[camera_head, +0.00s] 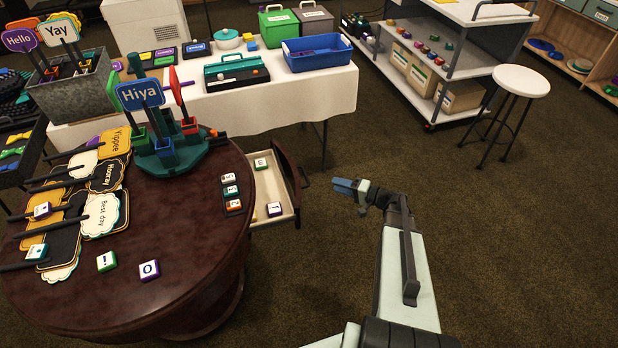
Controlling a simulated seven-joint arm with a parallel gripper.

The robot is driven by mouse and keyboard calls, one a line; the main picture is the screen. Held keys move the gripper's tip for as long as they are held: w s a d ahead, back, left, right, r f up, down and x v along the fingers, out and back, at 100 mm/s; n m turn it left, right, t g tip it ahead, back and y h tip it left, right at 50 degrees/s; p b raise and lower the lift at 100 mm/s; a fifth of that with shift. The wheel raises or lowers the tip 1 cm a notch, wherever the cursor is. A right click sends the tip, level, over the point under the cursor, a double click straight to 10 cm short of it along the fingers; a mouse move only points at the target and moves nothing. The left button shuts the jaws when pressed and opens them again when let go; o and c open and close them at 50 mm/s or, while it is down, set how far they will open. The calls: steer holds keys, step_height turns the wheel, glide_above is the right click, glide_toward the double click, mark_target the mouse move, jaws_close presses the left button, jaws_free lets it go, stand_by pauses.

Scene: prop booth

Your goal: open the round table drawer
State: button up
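The dark red-brown round table (200,255) stands at the left. Its drawer (287,190) is pulled out on the right side, with a pale interior and a dark wood front. Two small lettered cubes lie in it, one near the back (261,163) and one near the front (274,209). A dark handle (304,178) shows on the drawer front. My gripper (343,186) is in the air to the right of the drawer front, apart from it in the picture, its bluish fingertips pointing left. The finger gap is too small to make out.
Word signs (102,212), loose lettered cubes (149,270) and a green holder (180,150) with a "Hiya" sign (140,95) are on the tabletop. A white-clothed table (300,100) stands behind. A white stool (520,80) is at the right. Carpet (520,230) right of my arm is clear.

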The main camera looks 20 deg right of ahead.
steer(key=x, duration=1.2)
steer(key=shift+w+a, duration=0.25)
steer(key=shift+a, duration=0.05)
steer(key=shift+f, duration=0.1)
jaws_close()
